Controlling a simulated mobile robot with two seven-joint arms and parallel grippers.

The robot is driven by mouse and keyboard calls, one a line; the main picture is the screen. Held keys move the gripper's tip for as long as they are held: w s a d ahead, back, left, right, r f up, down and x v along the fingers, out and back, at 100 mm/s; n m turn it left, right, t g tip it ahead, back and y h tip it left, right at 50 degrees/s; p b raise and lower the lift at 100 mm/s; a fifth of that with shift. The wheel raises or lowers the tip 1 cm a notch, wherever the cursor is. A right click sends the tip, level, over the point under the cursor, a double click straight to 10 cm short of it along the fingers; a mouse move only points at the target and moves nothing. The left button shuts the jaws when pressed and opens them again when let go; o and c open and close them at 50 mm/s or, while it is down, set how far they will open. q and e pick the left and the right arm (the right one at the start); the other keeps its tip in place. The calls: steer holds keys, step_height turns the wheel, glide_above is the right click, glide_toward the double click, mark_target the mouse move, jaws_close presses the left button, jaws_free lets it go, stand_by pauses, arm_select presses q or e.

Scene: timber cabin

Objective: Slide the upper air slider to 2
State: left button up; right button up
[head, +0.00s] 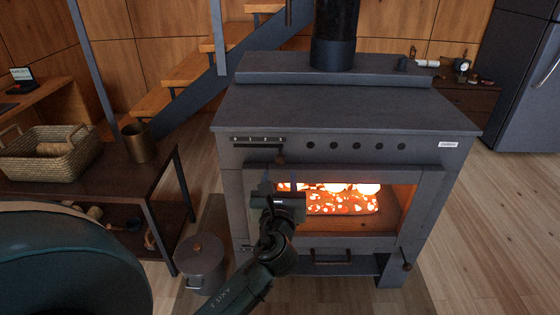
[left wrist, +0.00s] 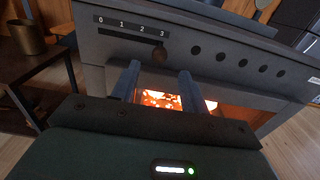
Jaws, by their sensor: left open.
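The upper air slider is on the upper left front of the grey stove (head: 340,105). Its dark knob (head: 281,156) hangs at the right end of the slot, and it also shows in the left wrist view (left wrist: 160,54). The scale plate (left wrist: 130,23) reads 0, 1, 2, 3 from left to right, and the knob is below the 3. My left gripper (head: 280,190) is in front of the stove, lower than the knob. In the left wrist view its two fingers (left wrist: 158,76) are apart with nothing between them, and the knob appears just beyond the gap. My right gripper is not in view.
The glowing firebox window (head: 350,203) is behind and right of my left gripper. A lower handle (head: 330,257) is beneath it. A lidded pot (head: 200,262) stands on the floor at left, near a bench with a basket (head: 50,165) and a metal cup (head: 140,143). Floor at right is clear.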

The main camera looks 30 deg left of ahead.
mark_target(280, 161)
arm_select(q)
steer(key=b+x, duration=0.1)
steer(key=x, duration=0.8)
steer(key=shift+b, duration=0.3)
steer(key=shift+d, duration=0.1)
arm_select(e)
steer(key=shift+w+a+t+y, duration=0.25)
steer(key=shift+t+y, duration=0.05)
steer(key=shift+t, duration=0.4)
arm_select(q)
steer(key=shift+c, duration=0.6)
jaws_close()
